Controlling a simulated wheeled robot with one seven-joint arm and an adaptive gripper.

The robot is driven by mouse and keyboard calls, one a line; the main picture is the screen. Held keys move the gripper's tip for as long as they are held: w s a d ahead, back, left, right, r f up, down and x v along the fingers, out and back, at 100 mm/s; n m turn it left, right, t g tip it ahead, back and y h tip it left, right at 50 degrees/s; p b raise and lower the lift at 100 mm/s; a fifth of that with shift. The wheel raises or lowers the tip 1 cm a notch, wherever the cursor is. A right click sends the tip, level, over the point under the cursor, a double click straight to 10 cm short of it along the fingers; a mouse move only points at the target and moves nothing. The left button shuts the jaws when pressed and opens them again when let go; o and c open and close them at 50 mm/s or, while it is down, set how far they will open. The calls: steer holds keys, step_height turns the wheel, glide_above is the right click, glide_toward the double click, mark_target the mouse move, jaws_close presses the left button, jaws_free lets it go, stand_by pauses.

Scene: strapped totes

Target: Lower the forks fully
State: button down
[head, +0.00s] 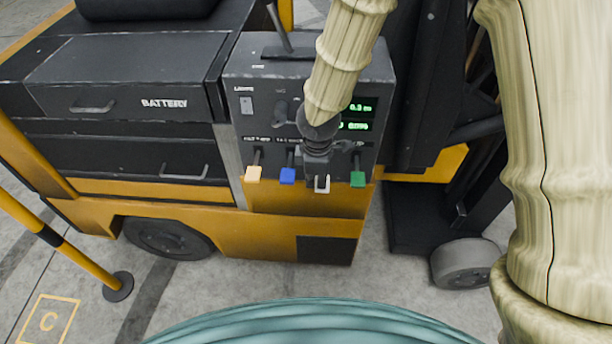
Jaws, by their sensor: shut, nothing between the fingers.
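The yellow and black forklift's control panel (250,85) stands upright in the middle of the head view. Along its lower edge are levers with a tan knob (253,174), a blue knob (288,176), a white knob (322,184) and a green knob (357,179). My gripper (318,170) is shut and empty, pointing down in front of the panel at the white knob's lever. It hides that lever's stem; I cannot tell whether it touches it. A green display (361,106) seems to read 0.3 m. The forks cannot be clearly made out.
The battery box (130,75) with drawer handles is left of the panel. The dark mast (430,80) and a grey wheel (466,264) are on the right. A yellow and black post (60,246) stands at left. Grey floor is open in front.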

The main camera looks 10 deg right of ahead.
steer(key=shift+s+f, duration=0.15)
steer(key=shift+f, duration=0.25)
stand_by(0.8)
stand_by(2.0)
steer(key=shift+r+p, duration=0.35)
steer(key=shift+r, duration=0.05)
steer(key=s+r, duration=0.5)
steer(key=r, duration=0.7)
steer(key=shift+a+r+p, duration=0.15)
steer(key=shift+a+p, duration=0.25)
steer(key=shift+s, duration=0.1)
